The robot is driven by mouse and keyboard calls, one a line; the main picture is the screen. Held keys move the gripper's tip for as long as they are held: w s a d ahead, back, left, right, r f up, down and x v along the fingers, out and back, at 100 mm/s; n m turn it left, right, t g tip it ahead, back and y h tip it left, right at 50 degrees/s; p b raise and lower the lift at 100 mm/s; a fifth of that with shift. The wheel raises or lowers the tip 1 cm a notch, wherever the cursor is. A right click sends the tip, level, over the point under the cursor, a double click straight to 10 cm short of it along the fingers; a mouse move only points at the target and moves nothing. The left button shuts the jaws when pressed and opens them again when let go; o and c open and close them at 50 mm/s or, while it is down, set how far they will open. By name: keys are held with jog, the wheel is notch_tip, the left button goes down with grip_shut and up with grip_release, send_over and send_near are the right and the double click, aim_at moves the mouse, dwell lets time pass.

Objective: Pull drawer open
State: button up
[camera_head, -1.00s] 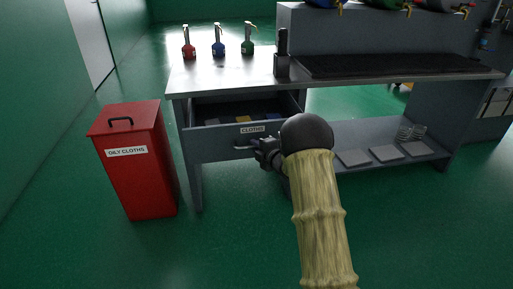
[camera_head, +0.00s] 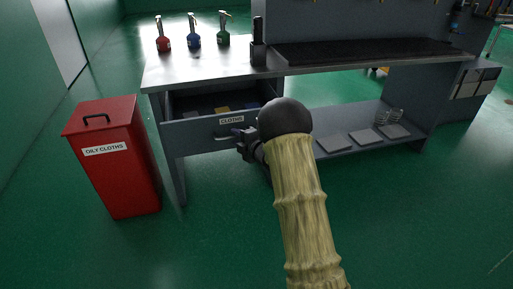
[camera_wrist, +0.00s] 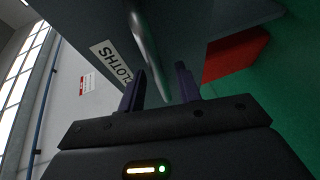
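The grey drawer (camera_head: 205,131) labelled CLOTHS stands open under the left part of the workbench, with several folded cloths visible inside. Its bar handle (camera_head: 222,138) is on the front, just left of my gripper (camera_head: 240,137). In the wrist view the handle (camera_wrist: 148,45) runs toward the gap between the two dark fingers of my gripper (camera_wrist: 162,85). The fingers are apart, with a gap to the handle, and they do not look closed on it. The drawer front with its label (camera_wrist: 110,62) is close beyond the fingers. My arm hides the drawer's right end in the head view.
A red oily-cloths bin (camera_head: 112,160) stands left of the workbench (camera_head: 205,70). Three spray bottles (camera_head: 194,32) stand on the bench top. Grey plates (camera_head: 362,138) lie on the lower shelf at right. The green floor in front is clear.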

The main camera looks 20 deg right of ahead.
jog(key=p+v, duration=0.2)
jog(key=v, duration=1.4)
jog(key=shift+d, duration=0.25)
jog(key=shift+w, duration=0.1)
jog(key=s+a+m+g+h, duration=0.35)
jog(key=s+m+g, duration=0.25)
jog(key=s+m, duration=0.6)
jog(key=s+a+m+g+h, duration=0.35)
jog(key=s+m+g, duration=0.25)
jog(key=s+m, duration=0.55)
notch_tip(320, 180, up, 34)
jog(key=s+n+p, duration=0.1)
jog(key=n+p, duration=0.1)
jog(key=p, duration=3.1)
jog(key=shift+s+y+p, duration=0.25)
jog(key=shift+y+p, duration=0.15)
